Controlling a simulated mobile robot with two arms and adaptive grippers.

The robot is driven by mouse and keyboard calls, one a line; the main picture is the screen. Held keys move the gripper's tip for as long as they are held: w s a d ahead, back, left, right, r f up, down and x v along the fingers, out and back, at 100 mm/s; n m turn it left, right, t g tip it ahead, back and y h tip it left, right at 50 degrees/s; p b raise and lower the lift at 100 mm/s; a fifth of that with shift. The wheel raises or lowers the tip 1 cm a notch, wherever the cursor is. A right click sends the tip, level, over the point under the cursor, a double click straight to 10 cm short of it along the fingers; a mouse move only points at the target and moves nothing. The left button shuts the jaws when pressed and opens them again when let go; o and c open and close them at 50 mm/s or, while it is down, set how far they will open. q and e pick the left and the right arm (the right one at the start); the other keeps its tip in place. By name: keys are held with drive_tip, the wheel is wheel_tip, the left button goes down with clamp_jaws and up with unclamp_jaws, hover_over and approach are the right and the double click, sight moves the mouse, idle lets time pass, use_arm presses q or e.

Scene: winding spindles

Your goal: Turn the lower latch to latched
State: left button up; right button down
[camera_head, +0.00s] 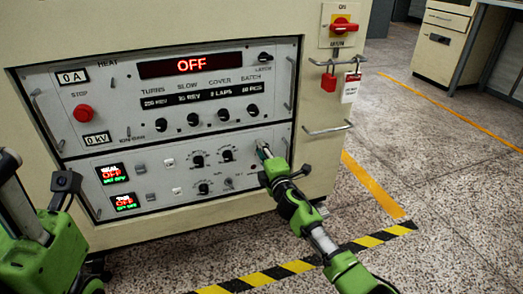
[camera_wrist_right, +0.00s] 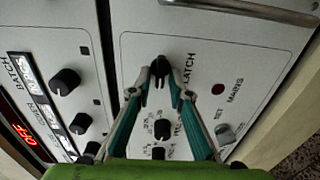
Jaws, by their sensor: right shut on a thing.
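The lower latch (camera_wrist_right: 160,70) is a small black knob beside the printed word LATCH on the lower grey panel (camera_head: 168,205). In the right wrist view the fingertips of my right gripper (camera_wrist_right: 160,72) sit on both sides of this knob and are shut on it. In the head view my right gripper (camera_head: 264,152) reaches the upper right of the lower panel and hides the knob. I cannot tell which way the knob points.
An upper latch knob (camera_head: 265,57) sits on the upper panel. Several black knobs (camera_head: 228,155) lie left of my gripper. A metal handle (camera_head: 328,129), red padlock (camera_head: 329,78) and red rotary switch (camera_head: 343,25) are to the right. Speckled floor (camera_head: 450,190) lies open beyond.

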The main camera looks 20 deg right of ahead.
drive_tip(key=c, duration=2.2)
unclamp_jaws()
drive_tip(key=shift+o, duration=0.2)
drive_tip(key=shift+s, duration=0.15)
drive_tip(key=s, duration=1.1)
drive_tip(key=shift+s+d, duration=0.2)
drive_tip(key=shift+s, duration=0.15)
